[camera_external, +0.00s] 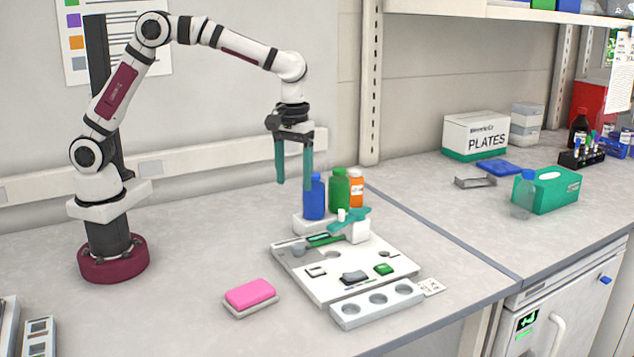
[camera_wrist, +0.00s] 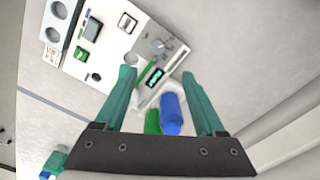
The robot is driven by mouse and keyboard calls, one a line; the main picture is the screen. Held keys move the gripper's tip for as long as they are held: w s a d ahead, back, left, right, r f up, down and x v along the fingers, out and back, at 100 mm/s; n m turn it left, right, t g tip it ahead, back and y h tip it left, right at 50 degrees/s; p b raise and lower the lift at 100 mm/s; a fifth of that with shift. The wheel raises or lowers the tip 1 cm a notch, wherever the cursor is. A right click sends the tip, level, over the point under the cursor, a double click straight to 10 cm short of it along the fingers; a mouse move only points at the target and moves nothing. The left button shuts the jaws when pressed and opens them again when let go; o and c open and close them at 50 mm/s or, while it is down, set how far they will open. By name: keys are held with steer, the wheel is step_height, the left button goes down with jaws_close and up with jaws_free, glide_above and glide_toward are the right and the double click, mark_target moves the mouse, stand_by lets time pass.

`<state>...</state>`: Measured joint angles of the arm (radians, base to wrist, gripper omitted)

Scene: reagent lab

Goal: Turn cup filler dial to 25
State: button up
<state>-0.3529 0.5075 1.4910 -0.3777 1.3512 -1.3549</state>
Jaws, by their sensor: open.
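A white device panel (camera_external: 328,286) lies on the bench. A small round grey dial (camera_external: 298,249) sits near its back left corner. In the wrist view the dial (camera_wrist: 158,47) is beyond my fingertips, beside a dark display (camera_wrist: 154,77) with green digits too small to read. My gripper (camera_external: 294,186), with two teal fingers, is open and empty. It hangs above the back of the panel, clear of the dial. The wrist view shows the gripper (camera_wrist: 158,73) with its fingers spread around the display and bottles in the picture, touching neither.
Blue (camera_external: 314,197), green (camera_external: 339,190) and orange (camera_external: 356,189) bottles stand close behind the panel, near my fingers. A teal-and-white dispenser (camera_external: 355,229) rises at its back.

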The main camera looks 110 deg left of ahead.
mark_target(299, 245)
steer(key=shift+n, duration=0.3)
steer(key=f, duration=1.6)
steer(key=shift+w+a+f, duration=0.15)
steer(key=shift+w+a, duration=0.15)
steer(key=shift+c, duration=0.2)
jaws_close()
